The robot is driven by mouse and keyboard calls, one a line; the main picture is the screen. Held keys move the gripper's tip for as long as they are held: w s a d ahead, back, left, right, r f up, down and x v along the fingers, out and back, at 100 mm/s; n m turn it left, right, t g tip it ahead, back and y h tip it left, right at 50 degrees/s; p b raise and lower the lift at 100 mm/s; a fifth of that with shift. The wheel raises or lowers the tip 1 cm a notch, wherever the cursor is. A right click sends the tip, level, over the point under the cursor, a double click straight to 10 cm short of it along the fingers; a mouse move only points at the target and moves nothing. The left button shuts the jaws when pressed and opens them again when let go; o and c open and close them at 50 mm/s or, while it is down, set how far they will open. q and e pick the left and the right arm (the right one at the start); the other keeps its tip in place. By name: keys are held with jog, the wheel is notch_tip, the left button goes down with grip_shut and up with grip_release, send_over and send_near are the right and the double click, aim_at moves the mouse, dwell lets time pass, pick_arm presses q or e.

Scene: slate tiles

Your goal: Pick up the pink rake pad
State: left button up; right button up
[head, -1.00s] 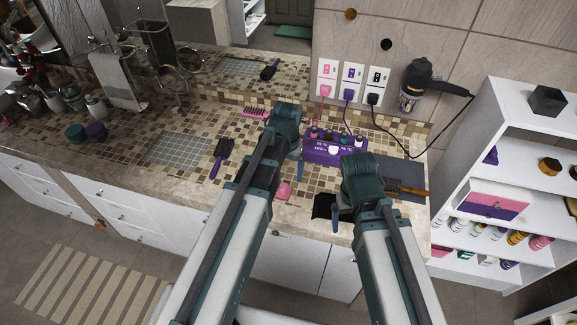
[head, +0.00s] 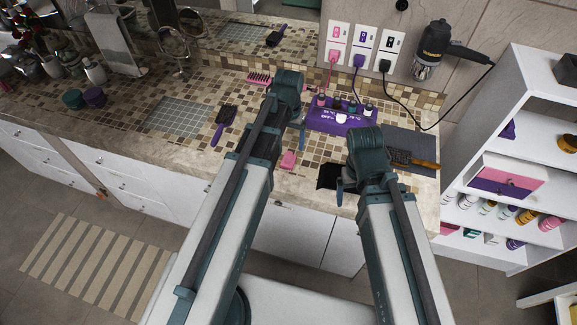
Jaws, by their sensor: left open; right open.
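A small pink pad-like piece (head: 289,160) lies on the tiled counter near its front edge, just right of my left arm. I cannot tell for certain which is the rake pad. My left gripper (head: 287,125) is open above the counter, between these two pieces; one finger shows and the rest is hidden by its arm. My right gripper (head: 362,180) is open above the counter's front edge, right of the pink pad. Neither gripper visibly touches a pink piece.
A purple box with bottles (head: 338,122) stands between and behind the grippers. A dark brush with purple handle (head: 222,124) lies left of my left arm. A black piece (head: 328,176) and a dark mat (head: 412,146) lie near my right gripper. A white shelf (head: 490,130) stands right.

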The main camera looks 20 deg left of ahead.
aim_at(289, 154)
pick_arm(q)
jog(key=shift+f+b, duration=0.5)
jog(key=shift+f, duration=0.55)
pick_arm(e)
jog(key=shift+f, duration=1.05)
pick_arm(q)
jog(key=shift+f, duration=0.1)
pick_arm(e)
jog(key=shift+f, duration=0.1)
pick_arm(q)
notch_tip(289, 154, down, 5)
jog(key=b, duration=0.5)
jog(key=shift+s, duration=0.15)
pick_arm(e)
notch_tip(289, 154, down, 5)
jog(key=shift+f, duration=0.1)
pick_arm(q)
grip_shut()
